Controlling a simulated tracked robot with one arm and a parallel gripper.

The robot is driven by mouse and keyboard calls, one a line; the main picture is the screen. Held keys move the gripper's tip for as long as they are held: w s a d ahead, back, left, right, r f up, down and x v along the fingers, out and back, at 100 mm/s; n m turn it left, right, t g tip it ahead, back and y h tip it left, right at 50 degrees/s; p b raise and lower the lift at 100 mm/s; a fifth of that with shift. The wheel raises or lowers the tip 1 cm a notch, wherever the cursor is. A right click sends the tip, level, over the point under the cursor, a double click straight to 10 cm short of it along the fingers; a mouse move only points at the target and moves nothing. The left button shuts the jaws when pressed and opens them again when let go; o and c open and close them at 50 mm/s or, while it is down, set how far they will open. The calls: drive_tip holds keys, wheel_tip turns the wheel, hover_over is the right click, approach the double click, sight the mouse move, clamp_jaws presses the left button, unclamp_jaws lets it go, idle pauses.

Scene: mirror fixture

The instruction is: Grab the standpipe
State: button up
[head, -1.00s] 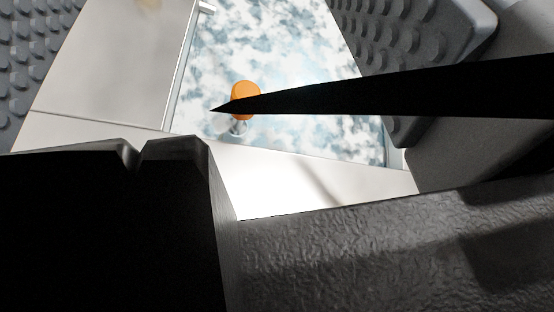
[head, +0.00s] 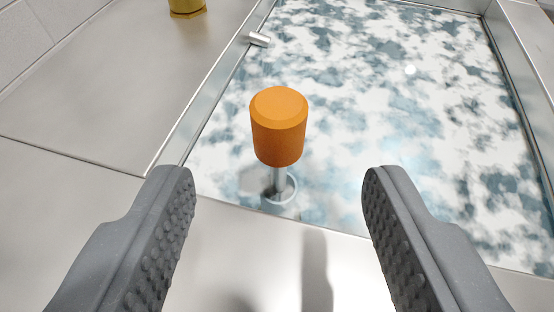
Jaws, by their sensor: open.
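The standpipe (head: 278,127) stands upright near the front edge of the basin in the head view. It has a thick orange cylindrical top on a thin metal stem, which meets a round metal ring (head: 279,190) at its foot. My gripper (head: 279,190) is open, with one grey studded finger at the lower left and the other at the lower right. The orange top shows beyond the fingertips, between them in the picture. Nothing is between the fingers, and they do not appear to touch the standpipe.
The basin (head: 400,120) has a white and blue mottled surface and a raised metal rim. A small metal spout (head: 259,39) sticks out from its left rim. A brass-coloured object (head: 187,10) stands on the metal counter (head: 120,90) at the upper left, cut off by the picture edge.

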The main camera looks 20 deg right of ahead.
sight(277, 129)
drive_tip(key=b+x, duration=0.1)
drive_tip(key=x, duration=0.5)
drive_tip(key=shift+a+f, duration=0.1)
drive_tip(key=shift+f, duration=0.1)
drive_tip(key=shift+w+f, duration=0.1)
drive_tip(key=shift+w, duration=0.3)
clamp_jaws()
